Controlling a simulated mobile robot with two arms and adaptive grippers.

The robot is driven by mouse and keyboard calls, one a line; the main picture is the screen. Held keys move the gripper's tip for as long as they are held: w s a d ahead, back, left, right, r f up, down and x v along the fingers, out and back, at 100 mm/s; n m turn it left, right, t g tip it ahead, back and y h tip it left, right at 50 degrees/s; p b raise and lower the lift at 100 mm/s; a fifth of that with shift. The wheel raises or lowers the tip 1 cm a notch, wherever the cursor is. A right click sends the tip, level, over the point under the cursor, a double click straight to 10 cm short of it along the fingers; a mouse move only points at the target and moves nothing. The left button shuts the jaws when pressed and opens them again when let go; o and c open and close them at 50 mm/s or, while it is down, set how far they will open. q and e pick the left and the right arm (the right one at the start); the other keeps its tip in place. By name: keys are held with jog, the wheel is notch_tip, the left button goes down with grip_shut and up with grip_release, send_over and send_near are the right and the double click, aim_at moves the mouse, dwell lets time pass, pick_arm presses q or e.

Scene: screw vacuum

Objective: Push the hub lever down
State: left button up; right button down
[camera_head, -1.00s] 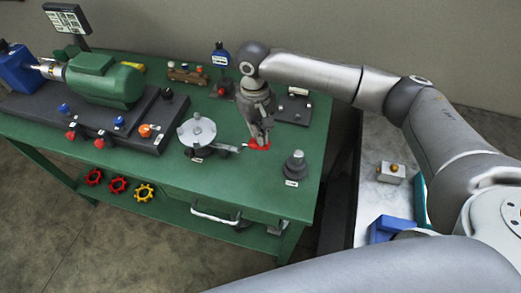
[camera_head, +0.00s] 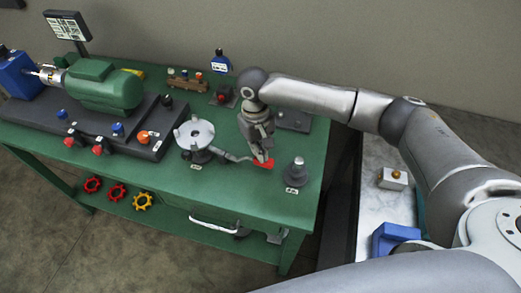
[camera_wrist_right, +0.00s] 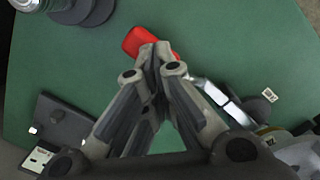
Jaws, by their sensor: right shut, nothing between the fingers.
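The hub (camera_head: 195,134) is a round grey disc with several studs on the green workbench. Its lever (camera_head: 236,157) is a thin metal rod running right and down to a red handle (camera_head: 265,164). In the right wrist view the red handle (camera_wrist_right: 138,40) shows just beyond the fingertips, and the rod (camera_wrist_right: 214,92) runs right toward the hub (camera_wrist_right: 300,152). My right gripper (camera_head: 261,158) points down, shut and empty, with its tips over the handle; it also fills the wrist view (camera_wrist_right: 157,58). The tips hide part of the lever. My left gripper is not in view.
A grey stepped knob (camera_head: 297,172) stands close right of the handle. A dark plate (camera_head: 294,119) lies behind my gripper. A green motor (camera_head: 105,88) on a dark base is at left. The bench (camera_head: 225,192) is bare in front of the lever.

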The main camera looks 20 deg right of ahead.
jog(key=w, duration=0.1)
jog(key=w+p, duration=0.1)
jog(key=w+r, duration=0.1)
jog(key=shift+a, duration=0.4)
notch_tip(320, 180, up, 12)
jog(key=w, duration=0.1)
jog(key=shift+w+a, duration=0.15)
dwell(0.8)
